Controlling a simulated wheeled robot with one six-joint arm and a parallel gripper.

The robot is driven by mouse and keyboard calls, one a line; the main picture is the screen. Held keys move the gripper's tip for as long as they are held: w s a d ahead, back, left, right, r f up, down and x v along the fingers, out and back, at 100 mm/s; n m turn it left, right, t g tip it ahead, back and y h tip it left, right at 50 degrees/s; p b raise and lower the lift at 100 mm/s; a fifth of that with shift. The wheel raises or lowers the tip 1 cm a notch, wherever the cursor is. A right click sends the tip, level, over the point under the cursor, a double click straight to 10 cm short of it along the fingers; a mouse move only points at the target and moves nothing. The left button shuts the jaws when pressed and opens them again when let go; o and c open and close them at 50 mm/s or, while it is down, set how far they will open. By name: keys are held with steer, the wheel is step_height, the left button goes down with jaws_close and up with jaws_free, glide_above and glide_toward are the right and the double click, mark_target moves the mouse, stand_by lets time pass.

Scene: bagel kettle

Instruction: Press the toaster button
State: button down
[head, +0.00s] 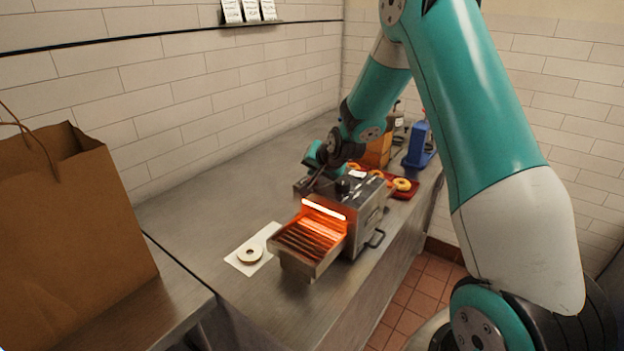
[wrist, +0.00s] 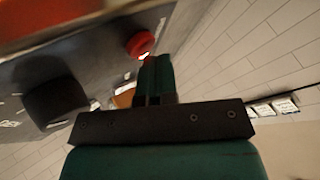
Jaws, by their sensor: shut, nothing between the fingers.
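The toaster (head: 356,214) is a grey metal box on the steel counter, its front glowing orange over a slatted tray (head: 305,243). In the wrist view its panel (wrist: 95,58) carries a red round button (wrist: 140,44) and a black knob (wrist: 55,102). My gripper (wrist: 155,65) is shut and empty, its fingertips close by the red button. I cannot tell whether they touch it. In the head view my gripper (head: 314,182) is over the toaster's back left part, and the button cannot be made out there.
A bagel (head: 250,253) lies on white paper left of the tray. A red tray (head: 405,190) with bagels is behind the toaster, near a blue object (head: 418,148). A brown paper bag (head: 70,230) stands at the left.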

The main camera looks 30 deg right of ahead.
steer(key=shift+r, duration=0.2)
steer(key=shift+r+p, duration=1.85)
steer(key=shift+r, duration=1.2)
